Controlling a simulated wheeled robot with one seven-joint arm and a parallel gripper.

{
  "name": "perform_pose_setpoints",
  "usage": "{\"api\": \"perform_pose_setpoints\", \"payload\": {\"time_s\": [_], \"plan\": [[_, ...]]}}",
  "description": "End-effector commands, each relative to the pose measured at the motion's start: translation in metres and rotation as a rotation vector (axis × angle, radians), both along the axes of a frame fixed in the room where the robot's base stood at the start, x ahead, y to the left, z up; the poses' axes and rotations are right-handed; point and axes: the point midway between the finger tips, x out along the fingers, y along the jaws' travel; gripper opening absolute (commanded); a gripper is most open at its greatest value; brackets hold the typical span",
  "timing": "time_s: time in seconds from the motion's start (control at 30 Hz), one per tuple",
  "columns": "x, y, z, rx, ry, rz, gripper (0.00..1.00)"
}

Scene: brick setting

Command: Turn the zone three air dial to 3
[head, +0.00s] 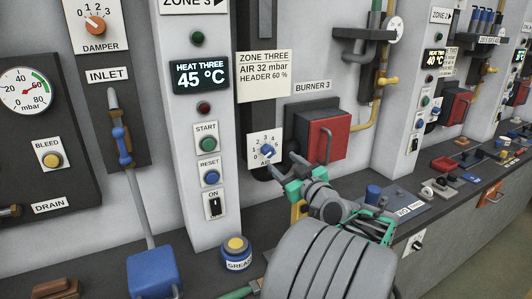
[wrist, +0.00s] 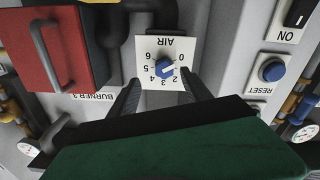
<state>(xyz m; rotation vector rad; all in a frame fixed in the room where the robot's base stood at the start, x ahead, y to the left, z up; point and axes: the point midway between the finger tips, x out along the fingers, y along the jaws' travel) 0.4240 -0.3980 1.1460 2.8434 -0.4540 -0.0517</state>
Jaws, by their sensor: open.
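The zone three air dial (head: 267,150) is a white plate marked 0 to 6 with a blue knob, on the wall left of the burner 3 box. In the wrist view the dial (wrist: 165,69) appears upside down with its AIR label at the top. The knob's white mark points right there, toward the 0 and 1 side; the exact number is hard to read. My gripper (head: 285,167) is just in front of the dial, partly covering its lower right in the head view. In the wrist view my gripper's dark fingers (wrist: 165,90) are apart, with the knob between and beyond them, seemingly untouched.
The red burner 3 box (head: 327,135) with its handle juts out right of the dial. Left stands a pillar with a blue reset button (head: 211,177) and an ON switch (head: 214,206). A sign (head: 264,75) reads AIR 32 mbar. A blue grease pot (head: 237,254) stands on the ledge.

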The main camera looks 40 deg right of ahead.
Motion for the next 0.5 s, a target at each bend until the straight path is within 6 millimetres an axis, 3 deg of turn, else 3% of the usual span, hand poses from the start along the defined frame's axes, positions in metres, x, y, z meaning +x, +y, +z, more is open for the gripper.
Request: {"api": "perform_pose_setpoints", "payload": {"time_s": [0.2,0.3,0.5], "plan": [[0.046,-0.006,0.002,0.005,0.003,0.017,0.57],[0.06,-0.011,0.001,0.005,0.005,0.015,0.57],[0.069,-0.015,0.0,0.003,0.004,0.01,0.57]]}}
